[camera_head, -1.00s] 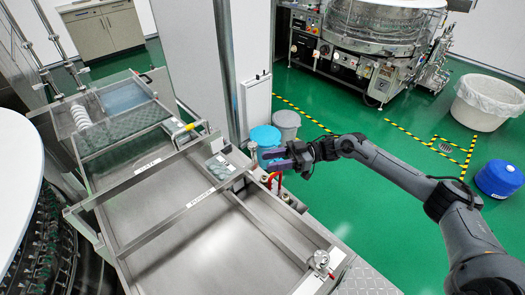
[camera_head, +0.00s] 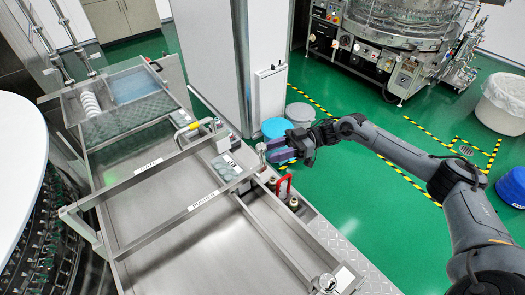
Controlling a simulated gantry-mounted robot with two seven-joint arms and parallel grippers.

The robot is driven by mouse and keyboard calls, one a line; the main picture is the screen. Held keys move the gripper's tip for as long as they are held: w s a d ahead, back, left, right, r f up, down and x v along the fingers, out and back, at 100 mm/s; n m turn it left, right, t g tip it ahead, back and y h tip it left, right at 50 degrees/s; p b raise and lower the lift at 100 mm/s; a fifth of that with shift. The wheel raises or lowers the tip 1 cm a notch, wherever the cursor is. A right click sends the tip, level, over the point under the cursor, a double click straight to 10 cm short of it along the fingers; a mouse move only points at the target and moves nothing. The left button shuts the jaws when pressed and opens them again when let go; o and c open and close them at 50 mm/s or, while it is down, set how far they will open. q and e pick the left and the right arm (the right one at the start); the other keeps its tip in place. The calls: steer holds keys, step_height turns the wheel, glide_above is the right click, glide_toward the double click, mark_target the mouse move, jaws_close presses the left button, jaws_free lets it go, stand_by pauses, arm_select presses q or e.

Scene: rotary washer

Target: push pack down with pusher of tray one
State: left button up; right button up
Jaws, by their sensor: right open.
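The tray is a long steel channel (camera_head: 165,222) running from upper left to lower right. The pusher (camera_head: 170,216) is a metal bar with a label, lying across it. Another bar labelled as the gate (camera_head: 150,165) crosses farther up. A pack of clear, greenish small glass items (camera_head: 125,122) stands at the far end, beyond the gate; single items are too small to tell. My right gripper (camera_head: 270,151) is open and empty, beyond the tray's right edge and apart from the pusher. My left gripper is not in view.
A yellow handle (camera_head: 186,138) and a grey button panel (camera_head: 227,168) sit on the tray's right side. A red handle (camera_head: 284,186) stands on the rim below my right gripper. A white column (camera_head: 208,72) rises behind. A round washer (camera_head: 45,195) borders the left.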

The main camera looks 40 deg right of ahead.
mark_target(262, 155)
steer(key=shift+p+x, duration=0.35)
steer(key=shift+x, duration=1.6)
jaws_close()
